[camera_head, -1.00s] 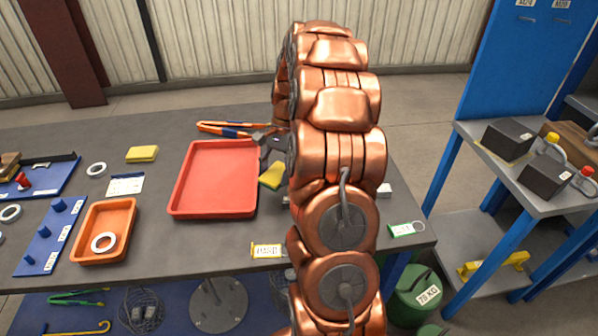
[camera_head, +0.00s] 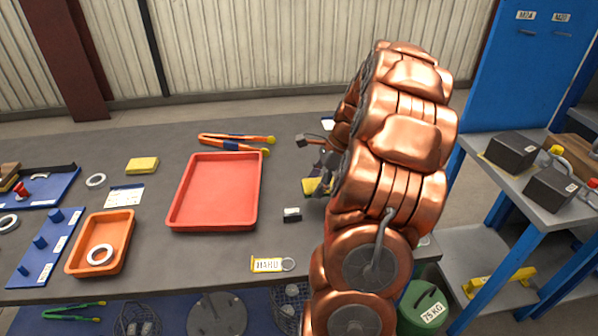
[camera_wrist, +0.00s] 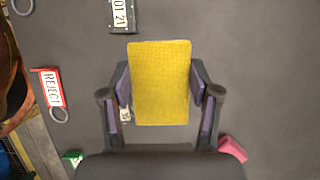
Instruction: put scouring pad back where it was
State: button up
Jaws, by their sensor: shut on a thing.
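The yellow scouring pad (camera_wrist: 160,83) is held between the two fingers of my gripper (camera_wrist: 160,92) in the wrist view, one finger against each long side. In the head view the pad (camera_head: 317,187) shows partly, to the right of the red tray (camera_head: 215,192), with my gripper (camera_head: 326,172) around it. My copper-coloured arm covers the table just to the right. The pad seems to be above the dark table top; its exact height is hard to tell. A second yellow pad or block (camera_head: 142,165) lies on the table at the left, behind the orange tray.
Orange-handled tongs (camera_head: 236,143) lie behind the red tray. A small black-and-white block (camera_head: 292,215) and a yellow HARD tag (camera_head: 268,265) lie in front. An orange tray (camera_head: 101,243) holding a ring stands at left. A red REJECT tag (camera_wrist: 52,90) lies left in the wrist view.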

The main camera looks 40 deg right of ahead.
jog(key=p, duration=0.2)
send_over(295, 180)
jog(key=shift+s+d+f, duration=0.45)
jog(key=shift+f, duration=0.05)
jog(key=shift+f+p, duration=0.85)
jog(key=shift+f, duration=0.9)
jog(key=shift+f, duration=0.2)
jog(key=o, duration=1.1)
jog(key=shift+r, duration=0.1)
jog(key=b+v, duration=0.3)
jog(key=v, duration=0.9)
jog(key=shift+w, duration=0.1)
jog(key=shift+r, duration=0.1)
